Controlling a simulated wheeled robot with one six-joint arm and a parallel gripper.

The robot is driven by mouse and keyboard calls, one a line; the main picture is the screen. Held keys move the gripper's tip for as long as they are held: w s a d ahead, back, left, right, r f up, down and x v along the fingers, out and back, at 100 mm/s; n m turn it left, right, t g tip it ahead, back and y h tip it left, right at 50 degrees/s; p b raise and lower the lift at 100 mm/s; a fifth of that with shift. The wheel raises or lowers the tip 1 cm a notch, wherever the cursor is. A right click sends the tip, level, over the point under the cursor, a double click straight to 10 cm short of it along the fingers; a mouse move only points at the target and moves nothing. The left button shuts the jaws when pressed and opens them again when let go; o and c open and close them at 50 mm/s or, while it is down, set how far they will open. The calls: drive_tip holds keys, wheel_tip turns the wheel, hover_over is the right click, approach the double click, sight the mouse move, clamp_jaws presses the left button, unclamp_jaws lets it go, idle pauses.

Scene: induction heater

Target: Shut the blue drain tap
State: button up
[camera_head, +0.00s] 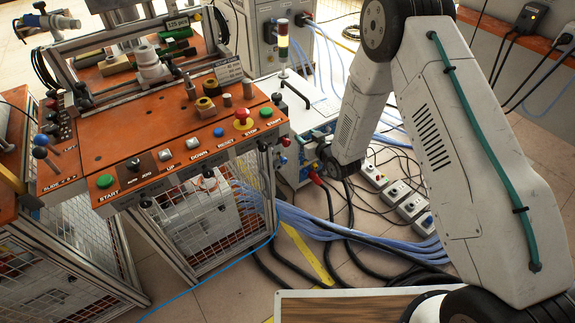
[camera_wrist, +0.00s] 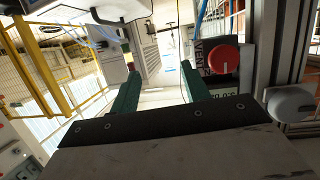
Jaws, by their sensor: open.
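My gripper (camera_wrist: 157,78) shows in the wrist view with two green fingers apart and nothing between them. In the head view my arm reaches down to beside the machine's cabinet, and the fingers cannot be made out there. I cannot pick out a blue drain tap for certain in either view. In the wrist view a round red knob (camera_wrist: 222,58) beside a label reading VENT stands just right of the right finger, apart from it as far as I can tell. A grey round knob (camera_wrist: 290,103) lies further right, near the gripper's body.
The orange control panel (camera_head: 130,162) with several buttons fills the left of the head view. Blue hoses (camera_head: 350,236) and black cables cross the floor. Small grey socket boxes (camera_head: 395,192) lie near my wrist. A yellow frame (camera_wrist: 42,75) stands left in the wrist view.

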sight(285, 162)
drive_tip(key=s+a+f+t+y, duration=0.2)
drive_tip(key=s+a+f+y, duration=0.1)
drive_tip(key=s+f, duration=0.75)
drive_tip(key=x, duration=0.3)
drive_tip(key=f+x, duration=0.1)
drive_tip(key=x, duration=0.2)
drive_tip(key=d+x, duration=0.1)
drive_tip(key=x, duration=0.1)
drive_tip(key=shift+w+a+f, duration=0.2)
drive_tip(key=shift+w+a, duration=0.05)
drive_tip(key=shift+w, duration=0.4)
drive_tip(key=c, duration=1)
